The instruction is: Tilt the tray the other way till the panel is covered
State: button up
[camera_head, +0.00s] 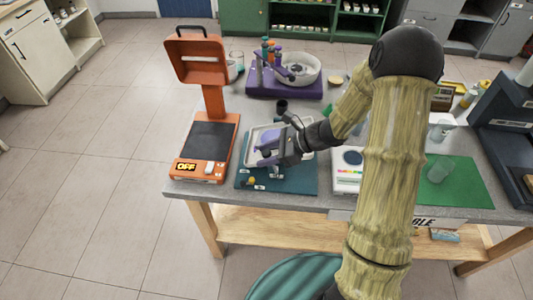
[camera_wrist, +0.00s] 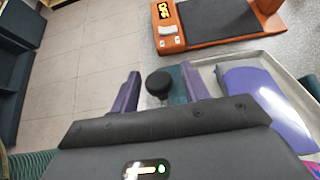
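A pale shallow tray (camera_head: 252,133) stands on a teal mat (camera_head: 297,183) in the head view. Its metal rim (camera_wrist: 222,64) also shows in the wrist view. A glossy purple panel (camera_wrist: 262,108) lies in the tray, with a pale patch over part of it. My gripper (camera_head: 267,152) reaches over the tray's near part from the right and hides much of it. In the wrist view my gripper (camera_wrist: 160,74) has its purple fingers apart. A round black knob (camera_wrist: 159,84) shows between them with a gap on each side; contact is not visible.
An orange scale (camera_head: 188,170) reading OFF stands left of the mat. A purple stand with a white bowl (camera_head: 298,68) is behind. A white device (camera_head: 348,182) and a green mat (camera_head: 458,188) with a clear beaker (camera_head: 440,168) are to the right.

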jog(key=b+v, duration=0.1)
jog(key=v, duration=1.6)
jog(key=shift+d+r, duration=0.1)
jog(key=s+a+f+n+h, duration=0.2)
jog(key=s+n+h, duration=0.9)
jog(key=n, duration=0.8)
jog(key=shift+s+a+f+n+t+p, duration=0.15)
jog(key=shift+s+f+n+t+p, duration=0.2)
jog(key=shift+s, duration=0.25)
